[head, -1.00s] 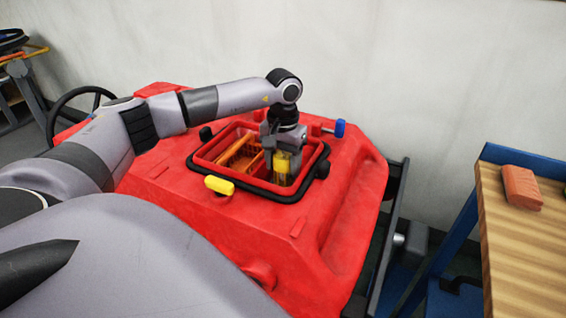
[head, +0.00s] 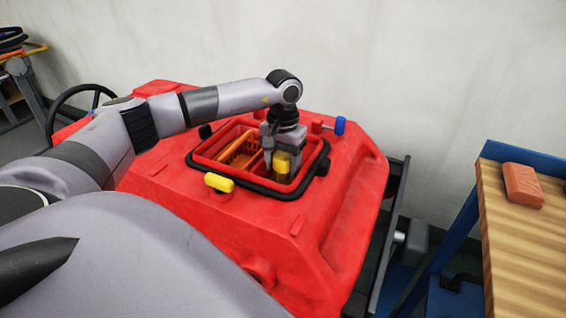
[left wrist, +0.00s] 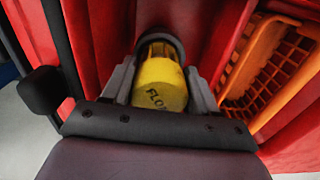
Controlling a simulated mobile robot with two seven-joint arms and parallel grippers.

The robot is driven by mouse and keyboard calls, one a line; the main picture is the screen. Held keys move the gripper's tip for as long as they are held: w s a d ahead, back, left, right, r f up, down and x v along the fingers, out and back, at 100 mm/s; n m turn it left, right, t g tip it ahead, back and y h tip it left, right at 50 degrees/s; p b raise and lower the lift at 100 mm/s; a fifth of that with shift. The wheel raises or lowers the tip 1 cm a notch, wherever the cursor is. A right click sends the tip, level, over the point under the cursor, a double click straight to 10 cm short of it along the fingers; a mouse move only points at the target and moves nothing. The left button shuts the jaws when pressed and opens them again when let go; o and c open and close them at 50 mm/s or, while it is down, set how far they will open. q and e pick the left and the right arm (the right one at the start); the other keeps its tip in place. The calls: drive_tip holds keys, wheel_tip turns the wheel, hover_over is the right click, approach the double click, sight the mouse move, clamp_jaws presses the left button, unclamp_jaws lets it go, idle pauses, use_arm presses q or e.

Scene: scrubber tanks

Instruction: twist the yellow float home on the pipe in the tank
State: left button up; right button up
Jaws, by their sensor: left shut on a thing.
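The yellow float (head: 282,163) stands in the opening of the red tank (head: 330,232). In the left wrist view the float (left wrist: 159,84) shows dark lettering on its near end and a caged part with a dark ring at its far end. My left gripper (head: 278,158) reaches down into the opening with its fingers on both sides of the float, shut on it. The gripper's fingers also show in the left wrist view (left wrist: 160,88). The pipe is hidden under the float, so I cannot tell how it is seated. My right gripper is out of view.
An orange basket (head: 240,153) sits in the opening left of the float; its slotted wall shows in the left wrist view (left wrist: 268,75). A black seal (head: 287,193) rings the opening. Yellow (head: 219,183) and blue (head: 340,126) knobs stand outside it. A bench (head: 520,235) at right carries an orange block (head: 522,185).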

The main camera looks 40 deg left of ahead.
sight(284, 156)
use_arm(q)
drive_tip(key=shift+w+r, duration=0.1)
drive_tip(key=shift+r, duration=0.1)
drive_tip(key=o, duration=1.1)
drive_tip(key=shift+r, duration=0.1)
drive_tip(key=shift+o, duration=1.3)
drive_tip(key=shift+d+f, duration=0.1)
drive_tip(key=shift+f, duration=0.1)
drive_tip(key=shift+r, duration=0.1)
drive_tip(key=shift+d+r+p, duration=0.1)
drive_tip(key=shift+r+p, duration=1.35)
drive_tip(key=shift+r, duration=0.35)
drive_tip(key=shift+r+p, duration=0.3)
drive_tip(key=shift+r, duration=0.15)
drive_tip(key=shift+r, duration=0.1)
